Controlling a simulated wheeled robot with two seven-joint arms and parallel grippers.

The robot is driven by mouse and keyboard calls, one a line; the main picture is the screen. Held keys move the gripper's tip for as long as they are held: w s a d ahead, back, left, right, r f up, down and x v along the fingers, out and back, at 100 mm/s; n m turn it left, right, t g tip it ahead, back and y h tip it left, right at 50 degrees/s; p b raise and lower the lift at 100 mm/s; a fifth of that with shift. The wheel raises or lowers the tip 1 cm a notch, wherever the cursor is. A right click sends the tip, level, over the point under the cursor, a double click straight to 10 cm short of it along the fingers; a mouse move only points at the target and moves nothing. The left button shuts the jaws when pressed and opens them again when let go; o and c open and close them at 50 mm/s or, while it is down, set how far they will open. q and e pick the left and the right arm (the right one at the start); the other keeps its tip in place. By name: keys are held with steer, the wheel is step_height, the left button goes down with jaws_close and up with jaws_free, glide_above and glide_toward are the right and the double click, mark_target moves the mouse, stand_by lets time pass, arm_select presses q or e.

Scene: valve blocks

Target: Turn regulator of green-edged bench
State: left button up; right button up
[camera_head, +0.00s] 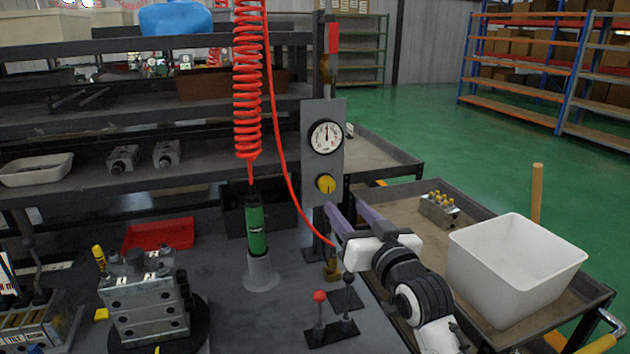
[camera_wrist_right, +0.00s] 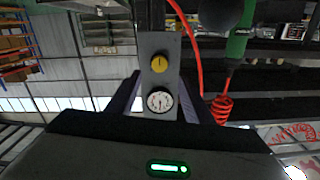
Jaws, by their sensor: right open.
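The regulator is a yellow round knob (camera_head: 326,184) on a grey upright panel (camera_head: 311,165), below a white-faced gauge (camera_head: 325,137). In the right wrist view the picture is inverted, with the knob (camera_wrist_right: 160,63) above the gauge (camera_wrist_right: 159,100). My right gripper (camera_head: 346,204) is open and empty, just below and right of the knob in the head view. In the wrist view its two purple fingers (camera_wrist_right: 159,77) stand apart on either side of the panel; the knob lies beyond them, untouched. No green edge shows on the grey bench (camera_head: 225,300). My left gripper is out of view.
A red coiled hose (camera_head: 247,90) hangs to a green tool (camera_head: 256,225) left of the panel. A thin red hose (camera_head: 283,150) runs close to my right gripper. Levers (camera_head: 331,310) stand below it. A white bin (camera_head: 515,265) sits on a cart at right.

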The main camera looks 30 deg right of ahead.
mark_target(329, 186)
steer(key=x, duration=0.8)
steer(key=shift+w+d+r+p, duration=0.1)
steer(key=shift+w+r+p, duration=0.1)
steer(key=shift+p, duration=0.1)
steer(key=shift+w, duration=0.2)
steer(key=shift+w+d, duration=0.1)
steer(key=shift+w, duration=0.15)
steer(key=c, duration=1)
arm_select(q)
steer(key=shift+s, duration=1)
arm_select(e)
steer(key=shift+c, duration=0.2)
